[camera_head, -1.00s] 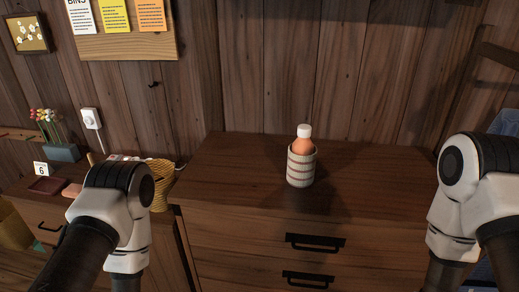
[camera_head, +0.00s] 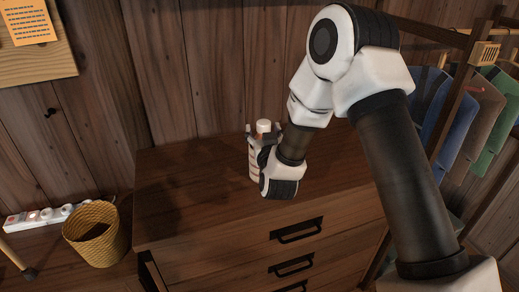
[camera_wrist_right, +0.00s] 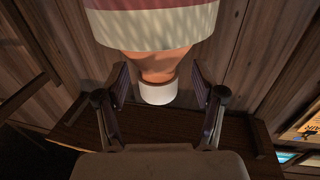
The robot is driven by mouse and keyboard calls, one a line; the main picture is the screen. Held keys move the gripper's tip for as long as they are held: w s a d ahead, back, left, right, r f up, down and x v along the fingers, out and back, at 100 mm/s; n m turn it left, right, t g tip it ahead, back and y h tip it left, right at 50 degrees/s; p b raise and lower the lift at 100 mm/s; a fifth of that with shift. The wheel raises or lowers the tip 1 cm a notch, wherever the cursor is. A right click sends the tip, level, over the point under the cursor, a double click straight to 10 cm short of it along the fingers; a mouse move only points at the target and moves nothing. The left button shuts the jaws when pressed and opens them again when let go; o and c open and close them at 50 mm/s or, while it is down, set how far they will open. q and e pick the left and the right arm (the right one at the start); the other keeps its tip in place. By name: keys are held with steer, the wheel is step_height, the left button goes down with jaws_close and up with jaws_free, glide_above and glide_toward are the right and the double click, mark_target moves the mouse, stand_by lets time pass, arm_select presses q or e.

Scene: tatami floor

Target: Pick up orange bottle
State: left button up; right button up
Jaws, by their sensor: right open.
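In the right wrist view, the orange neck (camera_wrist_right: 156,66) and white cap (camera_wrist_right: 158,93) lie between the two spread fingers (camera_wrist_right: 160,78), with a gap on each side. The striped part (camera_wrist_right: 152,28) is at the top of that view. My left gripper is out of view.
The wooden dresser top (camera_head: 185,185) is otherwise clear, with a plank wall behind it. A woven basket (camera_head: 98,240) and a power strip (camera_head: 40,217) are at left. A rack with hanging clothes (camera_head: 490,95) stands at right.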

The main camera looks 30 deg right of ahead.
steer(key=shift+w+d, duration=0.2)
steer(key=shift+w, duration=0.35)
steer(key=shift+s+d, duration=0.1)
steer(key=shift+s, duration=0.05)
steer(key=c, duration=0.3)
jaws_close()
